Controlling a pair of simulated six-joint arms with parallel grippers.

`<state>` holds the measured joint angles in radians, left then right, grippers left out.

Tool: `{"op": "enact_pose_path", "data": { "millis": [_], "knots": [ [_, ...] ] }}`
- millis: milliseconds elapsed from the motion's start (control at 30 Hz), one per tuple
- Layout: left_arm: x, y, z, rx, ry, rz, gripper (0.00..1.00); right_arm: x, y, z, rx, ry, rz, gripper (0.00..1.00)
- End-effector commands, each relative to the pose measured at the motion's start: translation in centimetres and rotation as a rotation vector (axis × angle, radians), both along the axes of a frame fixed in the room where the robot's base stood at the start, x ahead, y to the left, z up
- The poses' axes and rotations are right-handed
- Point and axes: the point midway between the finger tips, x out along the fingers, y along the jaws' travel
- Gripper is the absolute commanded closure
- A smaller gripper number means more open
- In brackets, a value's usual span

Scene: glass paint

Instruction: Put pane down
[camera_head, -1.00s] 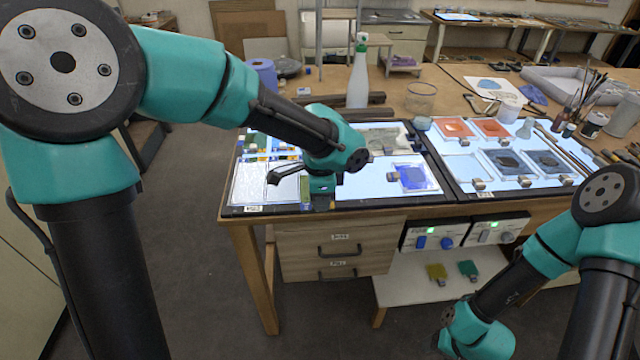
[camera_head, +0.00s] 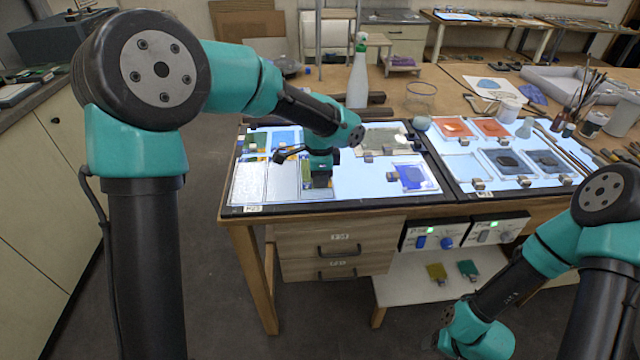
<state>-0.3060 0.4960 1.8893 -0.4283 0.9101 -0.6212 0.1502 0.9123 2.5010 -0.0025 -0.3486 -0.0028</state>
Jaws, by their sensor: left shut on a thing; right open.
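My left gripper (camera_head: 318,178) is over the left part of the lit table, its fingers mostly hidden by the wrist. It is shut on a small olive-green pane (camera_head: 306,172), which shows as a narrow upright strip at its left side. I cannot tell whether the pane touches the surface. The left light panel (camera_head: 345,190) also bears a blue pane (camera_head: 410,177), a grey-green pane (camera_head: 380,139) and a white sheet (camera_head: 250,185). My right gripper (camera_head: 440,343) is low at the bottom edge in front of the table, open, its fingers hardly visible.
The right light panel (camera_head: 465,192) bears orange panes (camera_head: 453,128) and dark panes (camera_head: 503,162). A white spray bottle (camera_head: 358,78) and a glass jar (camera_head: 420,97) stand behind. Yellow (camera_head: 436,271) and green (camera_head: 468,268) pieces lie on the lower shelf. Bare panel shows right of my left gripper.

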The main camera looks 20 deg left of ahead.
Motion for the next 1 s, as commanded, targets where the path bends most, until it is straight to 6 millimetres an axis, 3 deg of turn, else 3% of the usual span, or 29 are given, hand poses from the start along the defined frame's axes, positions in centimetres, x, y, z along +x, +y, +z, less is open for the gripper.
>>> {"op": "enact_pose_path", "data": {
  "millis": [200, 600, 633, 900, 1000],
  "knots": [
    [0.0, 0.0, -2.3, 0.001, 0.001, -0.001, 1.00, 0.0, 0.0, 0.0, 0.000, 0.000, 0.000, 0.35],
    [0.0, 0.0, -2.7, 0.000, 0.000, -0.001, 1.00, 0.0, 0.0, 0.0, 0.000, 0.000, 0.000, 0.35],
    [0.0, 0.0, -2.7, 0.000, 0.000, -0.001, 0.77, 0.0, 0.0, 0.0, 0.000, 0.000, 0.000, 0.35],
    [0.0, 0.0, -2.7, 0.000, 0.001, -0.001, 0.52, 0.0, 0.0, 0.0, 0.000, 0.000, 0.000, 0.35],
    [0.0, 0.0, -2.7, 0.000, 0.001, -0.001, 0.52, 0.0, 0.0, 0.0, 0.000, 0.000, 0.000, 0.35]
  ]
}}
